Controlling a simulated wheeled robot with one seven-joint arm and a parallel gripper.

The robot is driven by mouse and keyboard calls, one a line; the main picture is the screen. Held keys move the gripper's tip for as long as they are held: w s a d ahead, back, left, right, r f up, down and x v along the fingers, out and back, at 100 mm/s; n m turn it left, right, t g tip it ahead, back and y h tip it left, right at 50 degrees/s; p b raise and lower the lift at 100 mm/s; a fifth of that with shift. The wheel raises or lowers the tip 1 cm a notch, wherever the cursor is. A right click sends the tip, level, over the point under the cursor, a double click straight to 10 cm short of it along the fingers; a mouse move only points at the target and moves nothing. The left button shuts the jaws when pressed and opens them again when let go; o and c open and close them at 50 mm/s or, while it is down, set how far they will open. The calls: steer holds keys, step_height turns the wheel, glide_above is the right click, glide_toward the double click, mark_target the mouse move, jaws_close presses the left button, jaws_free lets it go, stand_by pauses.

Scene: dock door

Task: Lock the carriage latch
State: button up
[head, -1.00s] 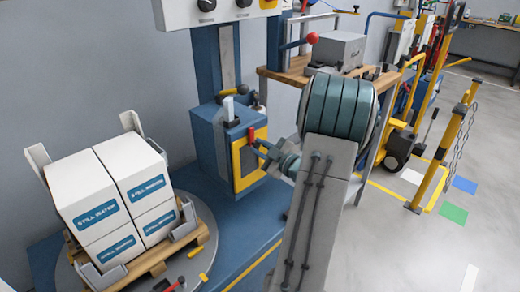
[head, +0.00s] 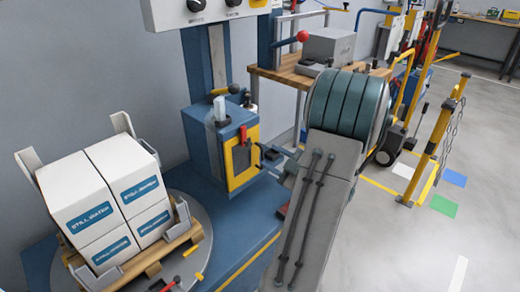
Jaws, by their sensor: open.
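The blue carriage (head: 205,135) sits on the upright mast (head: 217,60), with a yellow-framed panel (head: 234,182) on its right face. A small red handle (head: 242,134) stands roughly upright at the top of that panel; I take it for the latch. A yellow lever with a dark knob (head: 224,91) lies across the carriage top. My gripper (head: 262,157) is open and empty just right of the panel, slightly below the red handle and apparently apart from it. The exact gap in depth is unclear.
White boxes on a wooden pallet (head: 152,268) stand on the round turntable (head: 203,225) at left. A wooden bench (head: 290,76) with a grey box (head: 329,46) stands behind my arm.

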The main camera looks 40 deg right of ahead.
steer(key=s, duration=0.5)
steer(key=shift+d, duration=0.2)
stand_by(0.3)
steer(key=w+a+r+m+g+h+p, duration=0.35)
steer(key=w+r+p, duration=0.25)
steer(key=r, duration=0.2)
steer(key=w+a+r+m+g+h+p, duration=0.2)
steer(key=w+a+r+g+p, duration=0.15)
steer(key=w+r+p, duration=0.35)
steer(key=s+a+r+m+g+y+p, duration=0.1)
steer(key=s+a+r+g+p, duration=0.1)
steer(key=s+a, duration=0.4)
steer(key=s+a+r+m+g+y+p, duration=0.1)
steer(key=s+a+r+p, duration=0.4)
steer(key=a, duration=0.7)
steer(key=s+a+r+m+g+y+p, duration=0.1)
steer(key=s+a+r+g+y+p, duration=0.1)
steer(key=a, duration=0.6)
steer(key=s+r+g+p, duration=0.1)
steer(key=s+r+g, duration=0.1)
steer(key=s+g, duration=0.1)
steer(key=shift+s+a+r+p, duration=0.35)
steer(key=shift+s+a, duration=0.05)
steer(key=shift+s, duration=0.4)
